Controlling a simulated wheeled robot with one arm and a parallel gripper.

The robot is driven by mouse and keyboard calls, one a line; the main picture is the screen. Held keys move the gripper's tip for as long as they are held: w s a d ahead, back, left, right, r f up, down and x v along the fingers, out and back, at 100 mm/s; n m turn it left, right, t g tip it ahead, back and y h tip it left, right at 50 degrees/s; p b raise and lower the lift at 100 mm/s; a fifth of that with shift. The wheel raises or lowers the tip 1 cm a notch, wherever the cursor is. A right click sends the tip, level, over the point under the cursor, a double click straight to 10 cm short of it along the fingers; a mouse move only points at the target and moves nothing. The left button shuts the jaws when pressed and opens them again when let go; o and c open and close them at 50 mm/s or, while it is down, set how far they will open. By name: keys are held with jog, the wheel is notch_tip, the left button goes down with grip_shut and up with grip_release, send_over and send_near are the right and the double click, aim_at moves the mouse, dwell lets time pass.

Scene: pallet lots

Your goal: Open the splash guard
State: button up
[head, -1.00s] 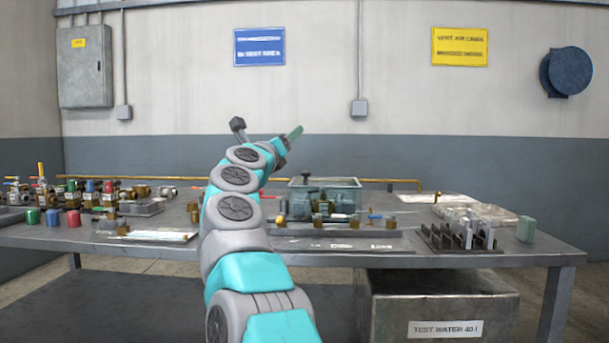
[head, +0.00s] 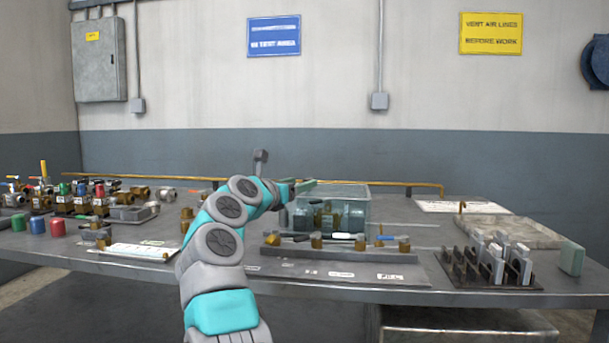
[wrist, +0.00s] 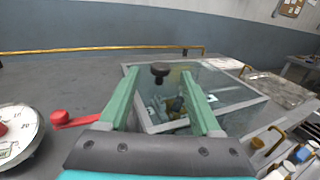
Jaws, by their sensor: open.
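The splash guard (head: 357,207) is a clear, greenish, box-shaped cover on the bench, with brass and dark fittings visible inside. It also shows in the wrist view (wrist: 243,116), where its top looks closed. A dark round knob (wrist: 160,68) stands at its far side, between my green fingers as seen there. My gripper (wrist: 160,74) is open, with its fingers spread on both sides of the knob. I cannot tell whether they touch it. In the head view my gripper (head: 303,186) is beside the guard's upper left edge, partly hidden by my arm.
A dial gauge (wrist: 16,135) and a red handle (wrist: 73,119) lie left of the guard. A strip with valves (head: 340,252) runs in front. A brass pipe (head: 400,184) runs behind.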

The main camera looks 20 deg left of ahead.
jog(key=shift+w+d+p, duration=0.2)
jog(key=shift+w+p, duration=0.35)
jog(key=shift+w, duration=0.7)
grip_shut()
dwell(0.6)
